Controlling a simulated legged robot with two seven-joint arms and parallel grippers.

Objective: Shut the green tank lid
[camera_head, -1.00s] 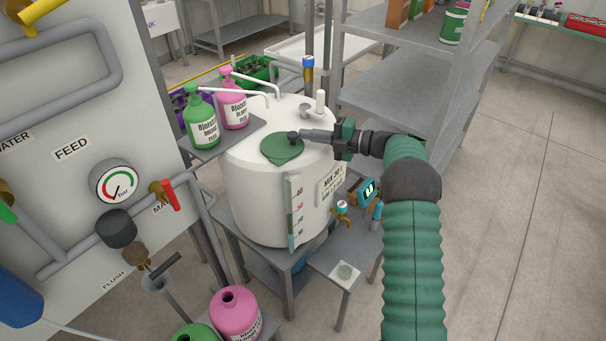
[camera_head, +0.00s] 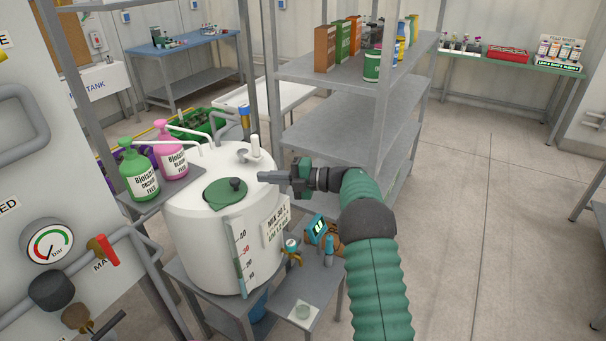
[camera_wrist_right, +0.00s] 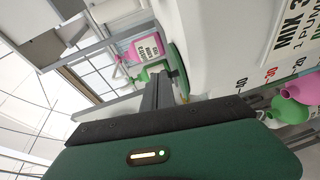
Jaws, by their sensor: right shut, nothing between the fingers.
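The green tank lid (camera_head: 222,197) lies flat on top of the white tank (camera_head: 190,240), with a dark knob (camera_head: 235,184) on it. No gap under its rim shows in the head view. In the right wrist view the lid (camera_wrist_right: 179,68) appears edge-on beside the tank's white wall. My right gripper (camera_head: 261,177) is shut and empty. Its fingertips are a little to the right of the knob, apart from it, above the tank top. My left gripper is not in view.
Green (camera_head: 139,174) and pink (camera_head: 171,158) pump bottles stand on a shelf left of the tank. A white upright fitting (camera_head: 255,146) rises behind the lid. A grey shelf rack (camera_head: 340,120) stands behind my right arm. Open floor lies to the right.

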